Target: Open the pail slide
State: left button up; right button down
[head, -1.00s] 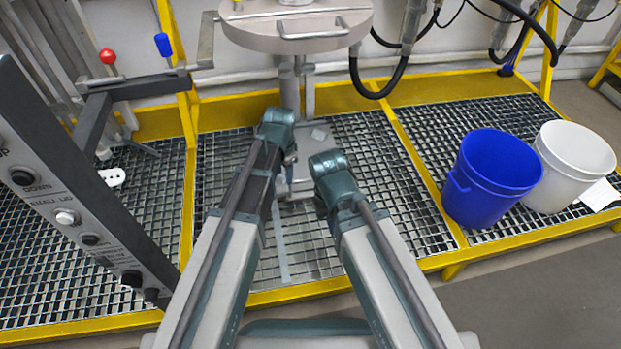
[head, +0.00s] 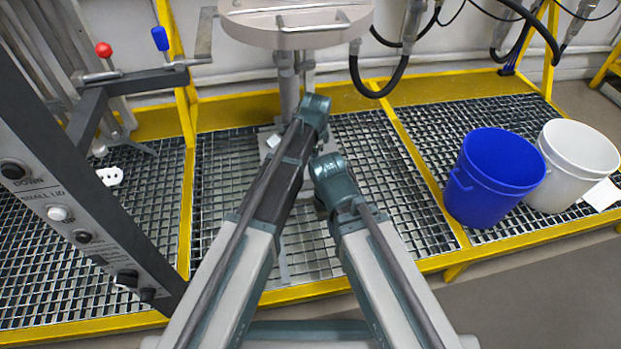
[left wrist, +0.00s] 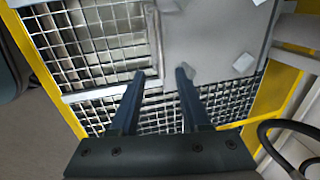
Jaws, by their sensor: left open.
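I cannot tell for certain which part is the pail slide. A flat grey metal plate (head: 268,141) lies on the grating at the foot of the post, mostly hidden behind my left arm. In the left wrist view a grey plate (left wrist: 215,35) fills the upper middle, with several small pale blocks on it. My left gripper (left wrist: 161,73) is open, with nothing between its two dark fingers. The fingertips appear over the plate's near left edge. In the head view my left gripper is hidden behind its arm. My right gripper is not visible.
A round grey top with bar handles (head: 295,30) stands above the plate. A control panel (head: 70,200) and levers are at the left. A blue pail (head: 495,178) and a white pail (head: 572,165) stand at the right. Yellow rails (head: 425,185) border the grating.

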pick_arm(q)
jog(key=f+b, duration=0.3)
jog(key=f, duration=0.1)
jog(key=w+f+b, duration=0.1)
jog(key=f+b, duration=0.2)
jog(key=b, duration=0.1)
jog(key=w+f+b, duration=0.1)
jog(key=f+b, duration=0.3)
jog(key=shift+w+a+f, duration=0.1)
jog(key=shift+a+f, duration=0.1)
jog(key=shift+f, duration=0.15)
grip_shut()
dwell(0.9)
